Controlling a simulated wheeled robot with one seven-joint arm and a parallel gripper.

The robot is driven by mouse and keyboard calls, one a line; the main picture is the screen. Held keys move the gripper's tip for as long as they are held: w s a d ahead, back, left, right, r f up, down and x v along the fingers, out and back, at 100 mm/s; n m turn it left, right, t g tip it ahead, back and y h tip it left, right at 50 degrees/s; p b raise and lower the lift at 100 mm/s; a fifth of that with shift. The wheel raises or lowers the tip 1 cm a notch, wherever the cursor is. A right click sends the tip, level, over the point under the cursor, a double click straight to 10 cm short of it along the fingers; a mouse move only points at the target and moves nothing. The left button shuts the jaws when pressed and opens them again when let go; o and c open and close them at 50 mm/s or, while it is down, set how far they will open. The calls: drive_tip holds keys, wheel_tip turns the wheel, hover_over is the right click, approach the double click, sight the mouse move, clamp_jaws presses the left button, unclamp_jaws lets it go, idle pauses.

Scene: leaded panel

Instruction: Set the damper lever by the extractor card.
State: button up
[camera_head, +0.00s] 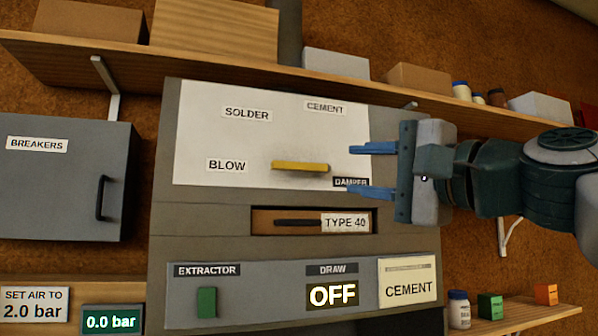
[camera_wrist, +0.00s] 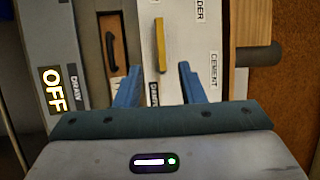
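The yellow damper lever (camera_head: 300,167) lies nearly level on the white panel (camera_head: 205,140), beside the DAMPER label (camera_head: 351,182). The panel carries the labels SOLDER (camera_head: 247,114), CEMENT (camera_head: 325,107) and BLOW (camera_head: 227,165). The extractor card (camera_head: 408,285) at the lower right reads CEMENT; its small header is unreadable. My gripper (camera_head: 360,170) is open and empty, right of the lever, its blue fingers pointing left. In the wrist view the lever (camera_wrist: 160,45) lines up with the gap between the fingertips (camera_wrist: 158,72). I cannot tell how far off it is.
Below the panel are a TYPE 40 slot (camera_head: 298,222), a green EXTRACTOR switch (camera_head: 206,302) and a DRAW display (camera_head: 332,295) reading OFF. A shelf (camera_head: 200,62) overhangs above. A breakers box (camera_head: 65,190) is left, with an air gauge (camera_head: 111,321) reading 0.0 bar below.

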sight(293, 167)
drive_tip(key=p+x, duration=0.4)
drive_tip(key=x, duration=0.9)
drive_tip(key=shift+w+a, duration=0.2)
drive_tip(key=shift+c, duration=0.4)
clamp_jaws()
